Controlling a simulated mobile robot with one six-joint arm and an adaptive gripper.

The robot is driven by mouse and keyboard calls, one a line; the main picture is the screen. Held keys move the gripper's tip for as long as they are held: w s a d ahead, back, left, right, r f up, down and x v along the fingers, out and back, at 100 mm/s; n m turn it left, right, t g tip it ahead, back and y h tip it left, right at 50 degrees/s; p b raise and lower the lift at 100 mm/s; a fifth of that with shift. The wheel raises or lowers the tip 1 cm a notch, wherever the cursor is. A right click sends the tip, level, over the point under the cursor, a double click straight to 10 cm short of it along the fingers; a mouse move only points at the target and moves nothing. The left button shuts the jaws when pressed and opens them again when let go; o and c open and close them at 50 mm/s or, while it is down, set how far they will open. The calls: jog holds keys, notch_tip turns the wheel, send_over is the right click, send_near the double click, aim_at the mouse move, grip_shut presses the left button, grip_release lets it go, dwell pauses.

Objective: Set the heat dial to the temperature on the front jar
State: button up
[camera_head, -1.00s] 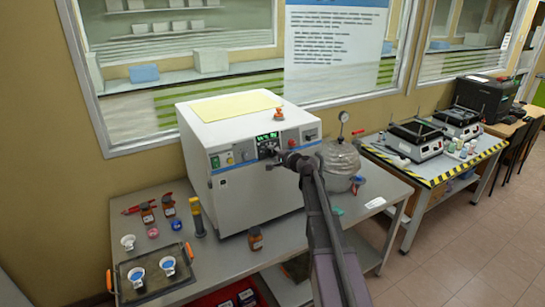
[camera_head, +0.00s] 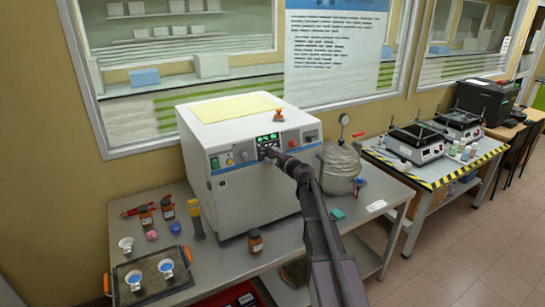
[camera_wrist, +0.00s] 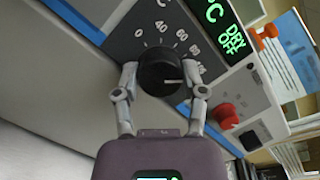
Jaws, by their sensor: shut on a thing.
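The heat dial (camera_wrist: 158,66) is a round black knob on the grey scale panel of the white oven (camera_head: 230,185). My gripper (camera_wrist: 160,82) has one finger on each side of the knob and is shut on it. The knob's white line points right in the wrist view, past the 80 mark; the number there is partly hidden by a finger. In the head view my gripper (camera_head: 271,156) covers most of the dial. The front jar (camera_head: 255,241) is a small brown jar on the table before the oven; its label is too small to read.
A green-lit display (camera_wrist: 225,25) sits beside the dial, with a red button (camera_wrist: 225,115) nearby. Brown bottles (camera_head: 146,217), a yellow-topped tool (camera_head: 196,222) and a tray (camera_head: 130,297) with cups stand left. A metal vessel (camera_head: 340,165) stands right.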

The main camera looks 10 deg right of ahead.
jog(key=shift+w, duration=0.15)
jog(key=o, duration=1.1)
jog(key=shift+o, duration=0.2)
